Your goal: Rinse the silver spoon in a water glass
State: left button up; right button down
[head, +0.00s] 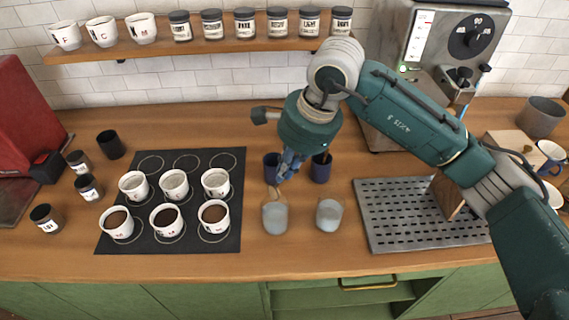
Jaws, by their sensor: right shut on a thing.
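My right gripper (288,166) points down over the counter, just behind the left water glass (275,219). It is shut on a thin spoon (274,191), whose lower part shows at the rim of that glass. The spoon is small here, and I cannot tell whether its tip is inside the glass or behind it. A second water glass (329,215) stands to the right. Behind them are a left dark blue cup (270,167), partly hidden by the gripper, and a right dark blue cup (321,169). My left gripper is not in view.
A black mat (171,244) with several white cups lies left of the glasses. A perforated metal drip tray (390,215) lies to the right, below the coffee machine (425,50). Small jars (46,219) stand at the left. The counter in front of the glasses is clear.

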aim_at(274, 192)
jog(key=shift+f, duration=0.8)
jog(key=shift+a+f+b, duration=0.1)
jog(key=shift+f+b, duration=0.4)
jog(key=shift+b, duration=0.05)
pick_arm(q)
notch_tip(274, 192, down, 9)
jog(key=b, duration=0.7)
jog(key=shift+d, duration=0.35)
pick_arm(e)
notch_tip(274, 192, down, 7)
pick_arm(q)
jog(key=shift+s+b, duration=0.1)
jog(key=shift+b, duration=0.2)
pick_arm(e)
jog(key=shift+r, duration=0.4)
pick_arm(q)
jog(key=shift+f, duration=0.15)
pick_arm(e)
jog(key=shift+f, duration=0.15)
pick_arm(q)
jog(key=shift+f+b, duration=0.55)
jog(key=shift+b, duration=0.15)
pick_arm(e)
jog(key=shift+f, duration=0.3)
